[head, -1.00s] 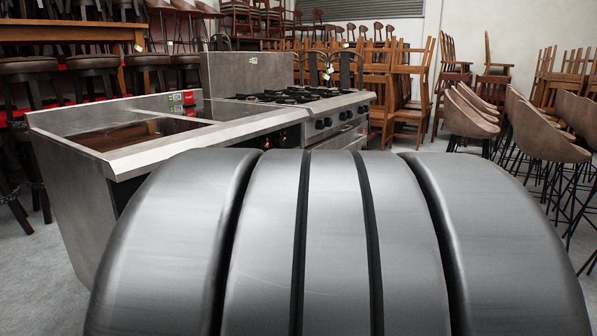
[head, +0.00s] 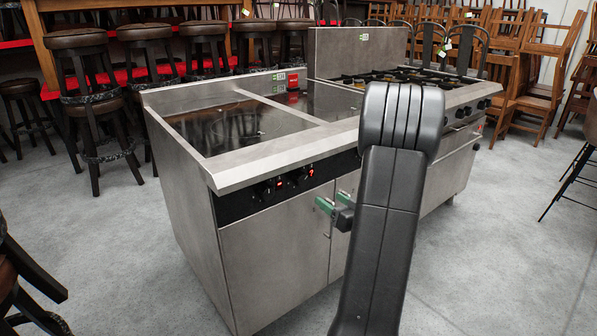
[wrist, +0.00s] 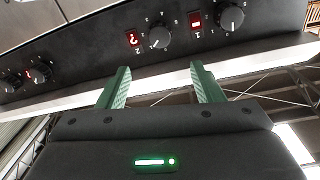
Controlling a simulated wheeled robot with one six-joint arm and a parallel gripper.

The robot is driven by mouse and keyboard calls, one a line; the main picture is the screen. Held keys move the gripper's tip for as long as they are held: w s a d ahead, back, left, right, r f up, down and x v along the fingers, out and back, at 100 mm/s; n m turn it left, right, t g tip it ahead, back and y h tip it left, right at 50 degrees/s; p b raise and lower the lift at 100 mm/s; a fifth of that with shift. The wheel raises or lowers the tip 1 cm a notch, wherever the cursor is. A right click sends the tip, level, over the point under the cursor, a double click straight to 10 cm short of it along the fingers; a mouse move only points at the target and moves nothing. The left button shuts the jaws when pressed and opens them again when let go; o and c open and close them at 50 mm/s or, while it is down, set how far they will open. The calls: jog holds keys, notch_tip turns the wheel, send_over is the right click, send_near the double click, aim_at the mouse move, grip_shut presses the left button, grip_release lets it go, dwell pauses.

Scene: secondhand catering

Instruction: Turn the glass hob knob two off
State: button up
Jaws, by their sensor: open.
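The glass hob (head: 225,125) is a dark glass top in a steel unit with a black front panel. In the wrist view, knob two (wrist: 160,37) is a round black knob with a white pointer line. A lit red display (wrist: 133,38) sits beside it. My gripper (wrist: 160,66) is open and empty, with its green fingers apart below the panel in the picture. Knob two lies above the gap between the fingertips, not between them. In the head view, my gripper (head: 335,203) is in front of the cabinet, lower than the panel.
Another knob (wrist: 231,17) with a red display is at the right in the wrist view; more knobs (wrist: 42,73) are at the left. A gas range (head: 425,78) adjoins the hob. Stacked stools (head: 90,90) stand behind. The floor (head: 120,250) at left front is mostly clear.

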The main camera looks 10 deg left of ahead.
aim_at(303, 180)
jog(key=b+x, duration=0.1)
jog(key=x, duration=1.2)
jog(key=shift+w+a, duration=0.2)
jog(key=shift+a, duration=0.05)
jog(key=c, duration=1)
